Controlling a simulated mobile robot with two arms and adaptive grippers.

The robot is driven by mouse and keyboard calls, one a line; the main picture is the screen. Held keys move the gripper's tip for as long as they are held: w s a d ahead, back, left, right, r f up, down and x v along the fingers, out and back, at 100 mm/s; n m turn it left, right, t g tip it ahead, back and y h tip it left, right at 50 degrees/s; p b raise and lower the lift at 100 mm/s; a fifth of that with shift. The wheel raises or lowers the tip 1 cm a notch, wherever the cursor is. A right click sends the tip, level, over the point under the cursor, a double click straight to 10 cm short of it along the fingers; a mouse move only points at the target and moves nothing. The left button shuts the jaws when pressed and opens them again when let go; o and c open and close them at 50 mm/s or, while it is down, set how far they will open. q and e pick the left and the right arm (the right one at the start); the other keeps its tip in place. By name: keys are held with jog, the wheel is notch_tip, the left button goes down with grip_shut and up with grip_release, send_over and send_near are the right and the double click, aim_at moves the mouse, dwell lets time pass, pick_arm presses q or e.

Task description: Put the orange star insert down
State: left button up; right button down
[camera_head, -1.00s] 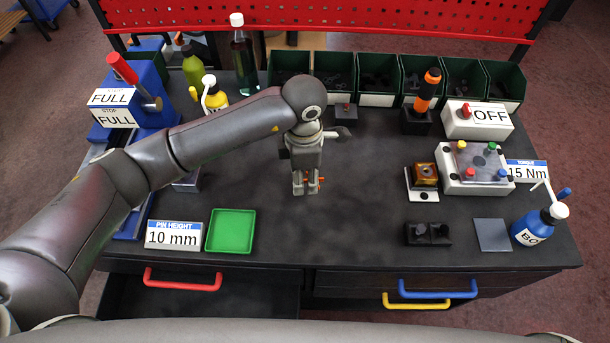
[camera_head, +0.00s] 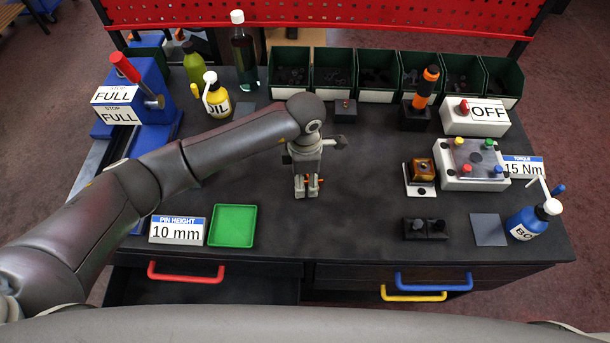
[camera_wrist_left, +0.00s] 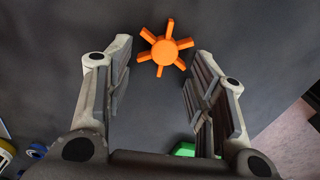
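The orange star insert (camera_wrist_left: 166,51) shows in the left wrist view, a round hub with several short arms. It appears to lie flat on the dark tabletop, between and just beyond my left gripper's fingertips (camera_wrist_left: 163,58). The fingers are spread, with a gap on each side of the star. The rest of the star is hidden there. My right gripper is in neither view.
A green tray (camera_head: 232,226) and a pin height sign (camera_head: 177,230) stand front left. A black block (camera_head: 425,229), a grey plate (camera_head: 488,230) and a blue bottle (camera_head: 527,222) are front right. Green bins (camera_head: 376,96) line the back. The tabletop around the gripper is clear.

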pick_arm(q)
jog(key=shift+o, duration=0.4)
jog(key=shift+r, duration=0.15)
jog(key=shift+w+r, duration=0.1)
jog(key=shift+r, duration=0.25)
notch_tip(320, 180, up, 11)
jog(key=b, duration=0.3)
jog(key=shift+r+b, duration=0.15)
jog(key=shift+b, duration=0.2)
jog(key=shift+s, duration=0.2)
